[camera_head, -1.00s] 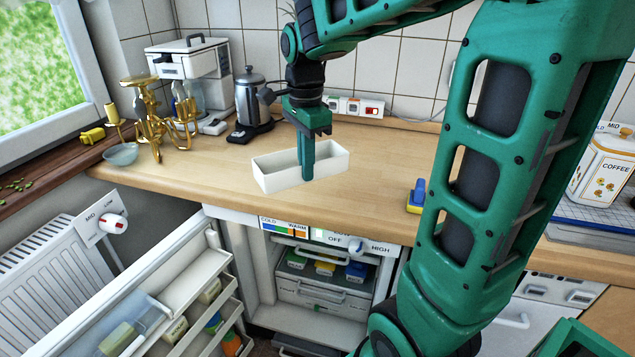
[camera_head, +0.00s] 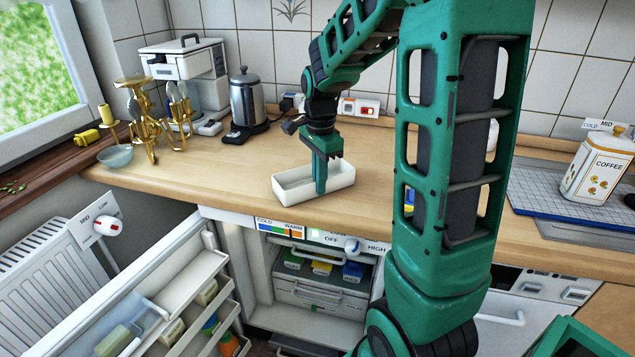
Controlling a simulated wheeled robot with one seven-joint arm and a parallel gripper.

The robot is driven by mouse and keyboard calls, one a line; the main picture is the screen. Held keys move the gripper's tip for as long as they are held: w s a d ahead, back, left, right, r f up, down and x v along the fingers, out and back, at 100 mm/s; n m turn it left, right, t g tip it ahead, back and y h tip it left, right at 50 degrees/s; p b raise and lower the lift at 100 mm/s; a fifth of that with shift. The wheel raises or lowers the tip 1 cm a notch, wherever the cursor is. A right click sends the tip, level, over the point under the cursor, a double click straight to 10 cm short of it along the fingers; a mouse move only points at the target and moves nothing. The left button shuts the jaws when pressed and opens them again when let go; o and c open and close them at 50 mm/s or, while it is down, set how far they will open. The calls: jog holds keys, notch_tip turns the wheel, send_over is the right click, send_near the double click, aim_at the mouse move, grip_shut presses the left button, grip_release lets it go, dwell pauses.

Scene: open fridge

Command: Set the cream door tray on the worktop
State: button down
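The cream door tray (camera_head: 338,186) is a long, open, empty box, upright over the middle of the wooden worktop (camera_head: 230,185). Its underside seems to be at the wood surface, but I cannot tell if it touches. My gripper (camera_head: 321,188) points straight down at the tray's near long wall. One green finger shows in front of that wall; the other finger is hidden. The gripper looks shut on the wall.
A kettle (camera_head: 247,103), coffee machine (camera_head: 187,62), gold ornament (camera_head: 150,125) and glass bowl (camera_head: 115,156) stand at the left. A coffee canister (camera_head: 596,170) stands right. Below, the fridge door (camera_head: 140,285) hangs open. Worktop left of the tray is clear.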

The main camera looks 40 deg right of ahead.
jog(key=shift+f, duration=0.1)
jog(key=c, duration=2)
grip_release()
notch_tip(320, 180, up, 12)
jog(key=s+f+n, duration=0.3)
jog(key=s+n, duration=0.1)
jog(key=s, duration=0.4)
jog(key=s+a+f+n, duration=0.1)
jog(key=s+f+n, duration=0.2)
jog(key=s, duration=0.5)
jog(key=s+f+n, duration=0.3)
jog(key=s+n, duration=0.3)
jog(key=s, duration=0.2)
jog(key=shift+s+a+f, duration=0.1)
jog(key=shift+s+a, duration=0.15)
